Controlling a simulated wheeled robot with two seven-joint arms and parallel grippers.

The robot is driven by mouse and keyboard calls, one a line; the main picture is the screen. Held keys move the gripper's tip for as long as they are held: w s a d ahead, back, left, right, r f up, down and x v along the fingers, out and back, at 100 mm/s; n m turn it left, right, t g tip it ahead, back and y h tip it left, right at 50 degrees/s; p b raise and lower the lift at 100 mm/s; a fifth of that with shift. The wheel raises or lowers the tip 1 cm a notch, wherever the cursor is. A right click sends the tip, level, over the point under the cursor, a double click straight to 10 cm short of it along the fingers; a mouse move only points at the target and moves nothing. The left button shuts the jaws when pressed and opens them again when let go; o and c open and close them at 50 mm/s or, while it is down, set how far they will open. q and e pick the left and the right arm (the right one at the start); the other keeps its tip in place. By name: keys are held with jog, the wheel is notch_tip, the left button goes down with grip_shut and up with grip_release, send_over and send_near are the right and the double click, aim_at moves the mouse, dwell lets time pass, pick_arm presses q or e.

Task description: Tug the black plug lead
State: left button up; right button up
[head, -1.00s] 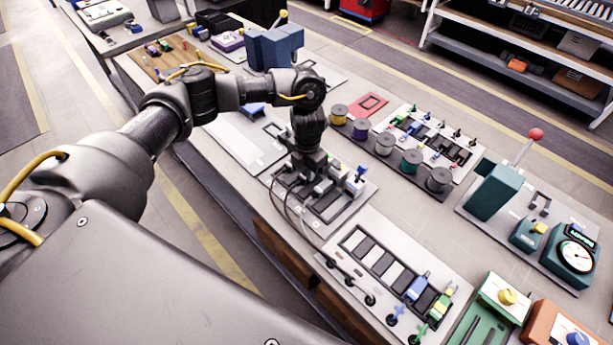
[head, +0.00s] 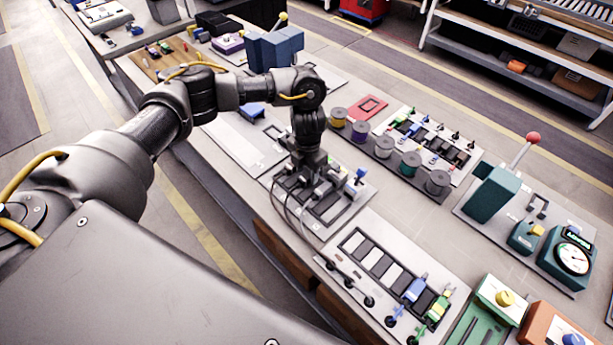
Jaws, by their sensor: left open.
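My left gripper (head: 312,176) points down over a grey socket board (head: 345,211) with dark slots. Its jaws are open, low among the plugs at the board's back edge. A dark plug lead (head: 287,208) curves from under the gripper down to the neighbouring panel's front edge. The plug at its upper end is partly hidden by the fingers, so I cannot tell whether they touch it. My right gripper is not in view.
The neighbouring panel (head: 350,240) carries dark and pale slots, with blue (head: 415,289) and green (head: 437,309) connectors at its right. A row of wire spools (head: 384,146) stands behind the socket board. A teal lever press (head: 492,192) is at the right.

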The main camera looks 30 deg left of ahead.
aim_at(307, 175)
pick_arm(q)
notch_tip(307, 175, up, 6)
jog(key=p, duration=0.4)
jog(key=shift+f, duration=0.1)
dwell(0.5)
